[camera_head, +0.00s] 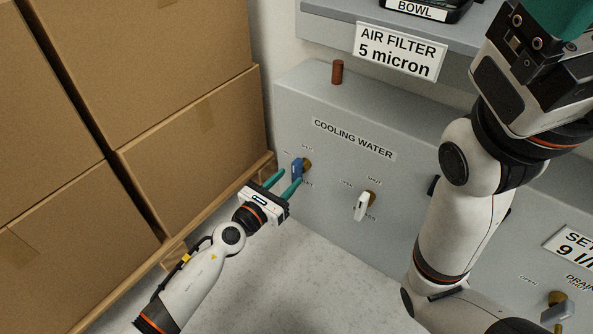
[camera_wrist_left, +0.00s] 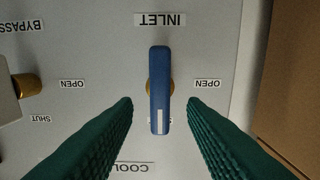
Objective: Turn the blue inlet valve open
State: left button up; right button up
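The blue inlet valve handle (camera_head: 297,168) sits on the grey cooling water panel (camera_head: 330,130), on a brass stem. In the left wrist view, which is upside down, the blue handle (camera_wrist_left: 160,85) stands vertical, its end over a mostly hidden label. OPEN labels flank it. My left gripper (camera_head: 282,181) is open in front of the handle. In the wrist view its green fingers (camera_wrist_left: 160,102) lie either side of the handle, with gaps on both sides. My right gripper (camera_head: 568,32) is partly in view at the upper right, with its fingertips cut off.
A white-handled valve (camera_head: 361,206) sits to the right on the same panel, marked OPEN and SHUT. Cardboard boxes (camera_head: 190,150) on a wooden pallet stand close at the left. A brown peg (camera_head: 337,72) rises from the panel's top. Bare floor lies below.

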aim_at(293, 173)
pick_arm(q)
jog(key=shift+b+x, duration=0.4)
jog(key=shift+x, duration=1.95)
grip_shut()
